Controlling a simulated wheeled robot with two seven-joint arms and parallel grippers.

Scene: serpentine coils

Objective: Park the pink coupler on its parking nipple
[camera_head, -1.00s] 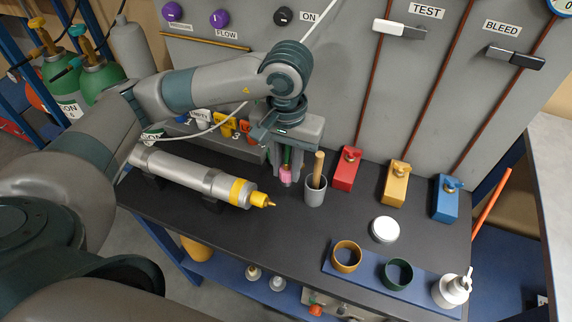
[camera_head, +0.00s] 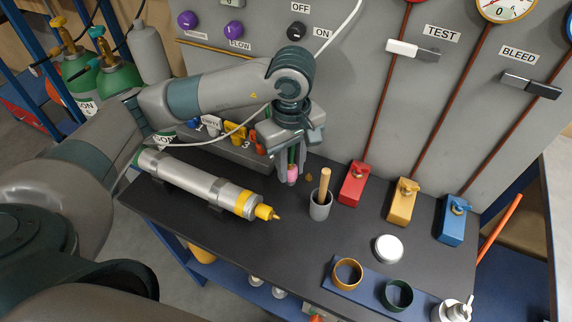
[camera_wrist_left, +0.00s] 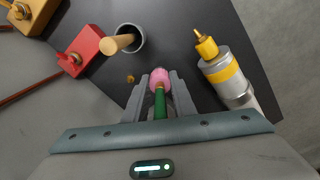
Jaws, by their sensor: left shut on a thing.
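My left gripper (camera_head: 291,177) is shut on the pink coupler (camera_head: 293,173), which points down over the bench. In the left wrist view the pink coupler (camera_wrist_left: 159,77) sits between the fingertips, with a green hose part (camera_wrist_left: 160,104) behind it. A small brass-coloured piece (camera_head: 309,177), possibly the parking nipple, shows on the dark bench just right of the coupler. It also shows in the left wrist view (camera_wrist_left: 130,78), apart from the coupler. The coupler's height above the bench is hard to tell. My right gripper is not in view.
A grey cup (camera_head: 320,208) with a wooden stick stands close to the right. A silver cylinder (camera_head: 195,182) with a yellow end lies left. Red (camera_head: 352,184), yellow (camera_head: 403,204) and blue (camera_head: 453,220) blocks stand farther right. The panel (camera_head: 350,90) rises behind.

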